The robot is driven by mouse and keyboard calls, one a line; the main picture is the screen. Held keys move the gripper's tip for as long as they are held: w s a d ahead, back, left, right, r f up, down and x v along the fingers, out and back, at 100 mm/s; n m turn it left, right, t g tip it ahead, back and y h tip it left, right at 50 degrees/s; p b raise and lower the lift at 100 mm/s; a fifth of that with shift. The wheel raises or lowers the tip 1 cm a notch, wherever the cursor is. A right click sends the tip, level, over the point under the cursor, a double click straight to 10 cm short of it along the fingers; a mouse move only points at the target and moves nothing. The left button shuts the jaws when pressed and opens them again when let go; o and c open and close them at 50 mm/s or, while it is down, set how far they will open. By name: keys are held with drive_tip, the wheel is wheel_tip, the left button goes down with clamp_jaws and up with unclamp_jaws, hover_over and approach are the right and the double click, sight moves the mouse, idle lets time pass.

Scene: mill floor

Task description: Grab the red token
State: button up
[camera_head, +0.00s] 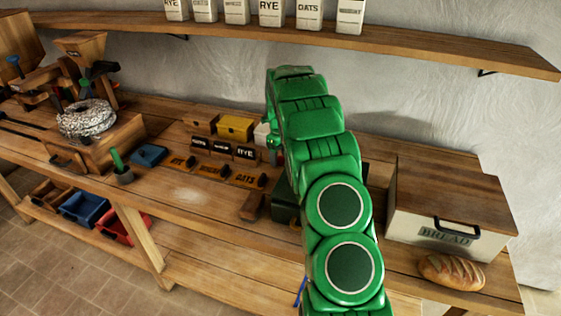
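I cannot make out a red token anywhere in the head view. It may be hidden behind my green arm or be too small to tell. My arm rises from the bottom, bends at the top and drops its end toward the bench. My gripper (274,156) is small and partly hidden beside the arm, just right of the small boxes. Its fingers do not show clearly enough to tell whether they are open or shut, or whether they hold anything.
Left of my gripper stand a yellow box (236,127), black labels (245,153) and wooden plates (245,181). A bread box (444,212) and loaf (452,271) are at right. A mill (86,118) stands left. A red bin (112,229) sits below.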

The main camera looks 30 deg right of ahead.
drive_tip(key=c, duration=0.9)
drive_tip(key=shift+c, duration=0.2)
